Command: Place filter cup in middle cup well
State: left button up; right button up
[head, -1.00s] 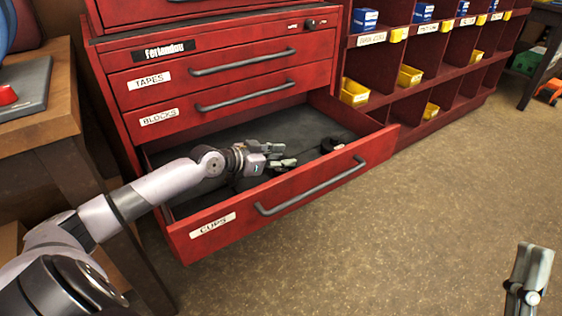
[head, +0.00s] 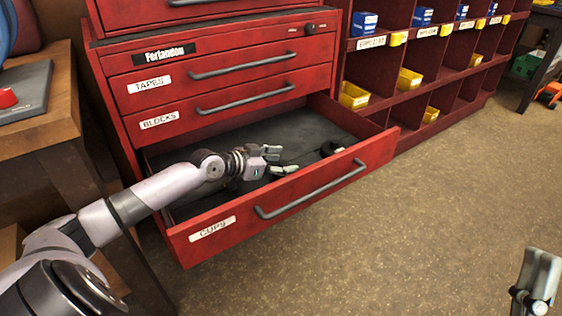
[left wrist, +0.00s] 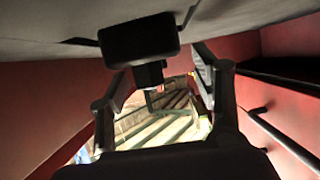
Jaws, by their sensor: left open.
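The open bottom drawer labelled CUPS (head: 212,229) holds a small black round cup (head: 332,148) on its dark floor, near the right end. My left gripper (head: 279,160) is inside the drawer, left of that cup, open, with its fingers pointing right towards it. In the left wrist view a black cup-like piece (left wrist: 140,40) shows ahead of the open fingers (left wrist: 160,75), apparently against the drawer floor, which fills the top of that picture. I cannot tell whether it is the filter cup. Part of my right gripper (head: 535,285) shows at the lower right. No middle cup well is recognisable.
The red cabinet has closed TAPES and BLOCKS drawers (head: 242,103) above. The drawer front and its handle (head: 312,190) stand close beside my left gripper. A wooden bench (head: 62,120) is at left, red shelving with yellow bins (head: 409,79) at right. The floor in front is clear.

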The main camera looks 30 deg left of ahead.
aim_at(263, 183)
pick_arm(q)
jog(key=shift+r, duration=0.1)
jog(key=p+v, duration=0.2)
jog(key=v, duration=0.4)
jog(key=shift+s+a, duration=0.1)
jog(key=shift+s, duration=0.2)
jog(key=p+v, duration=0.1)
jog(key=v, duration=0.4)
jog(key=shift+w+r+p, duration=0.1)
jog(key=shift+p, duration=0.3)
jog(key=shift+s+a, duration=0.1)
jog(key=shift+s, duration=0.15)
pick_arm(e)
jog(key=w+f+g+h, duration=0.4)
jog(key=f+g, duration=0.6)
jog(key=f, duration=0.5)
jog(key=shift+w+d, duration=0.25)
jog(key=shift+w, duration=0.85)
